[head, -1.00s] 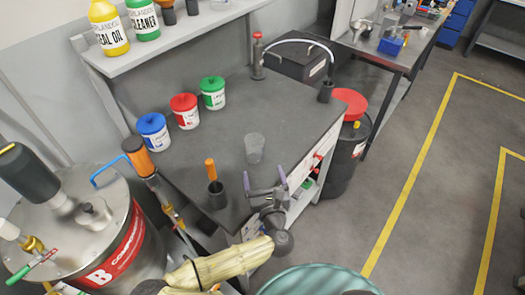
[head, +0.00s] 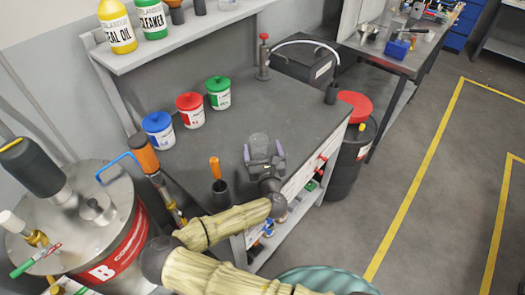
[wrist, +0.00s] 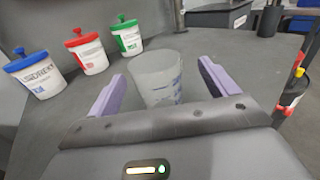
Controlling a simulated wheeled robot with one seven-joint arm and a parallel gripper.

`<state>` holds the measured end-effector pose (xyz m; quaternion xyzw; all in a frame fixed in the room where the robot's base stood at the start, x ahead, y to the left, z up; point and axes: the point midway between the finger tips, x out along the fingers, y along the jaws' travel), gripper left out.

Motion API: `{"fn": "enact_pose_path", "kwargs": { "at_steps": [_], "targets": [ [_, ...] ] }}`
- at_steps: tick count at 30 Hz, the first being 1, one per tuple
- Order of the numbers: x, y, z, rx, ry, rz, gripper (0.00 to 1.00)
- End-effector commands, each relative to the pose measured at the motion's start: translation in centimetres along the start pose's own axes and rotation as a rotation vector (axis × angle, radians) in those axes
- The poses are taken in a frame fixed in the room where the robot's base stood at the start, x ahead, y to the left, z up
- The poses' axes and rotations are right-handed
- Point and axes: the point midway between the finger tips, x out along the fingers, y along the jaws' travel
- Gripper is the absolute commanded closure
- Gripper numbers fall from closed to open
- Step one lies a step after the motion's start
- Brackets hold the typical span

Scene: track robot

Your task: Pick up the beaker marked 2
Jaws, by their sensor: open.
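A clear, frosted beaker (head: 259,143) stands upright on the dark grey bench top (head: 300,105). It also shows in the wrist view (wrist: 157,78), with blue markings on its side that I cannot read. My gripper (head: 263,150) is open, its two purple fingers on either side of the beaker. In the wrist view my gripper (wrist: 160,82) has the beaker between and slightly beyond its fingers, with a gap on each side. The beaker's lower part is hidden by my gripper in both views.
Tubs with blue (head: 159,131), red (head: 190,109) and green (head: 218,92) lids stand behind to the left. A black cup with an orange-handled tool (head: 216,170) stands left of my gripper. A black bin with a red lid (head: 352,150) is beyond the bench's right edge.

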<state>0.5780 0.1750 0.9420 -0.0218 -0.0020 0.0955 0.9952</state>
Motion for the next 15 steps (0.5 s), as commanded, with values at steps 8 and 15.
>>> {"fn": "enact_pose_path", "kwargs": {
  "at_steps": [8, 15],
  "targets": [
    [2.6, 0.5, 0.0, 0.005, -0.002, 0.0, 0.15],
    [5.1, 0.6, -0.1, 0.001, 0.0, 0.0, 0.15]
  ]
}}
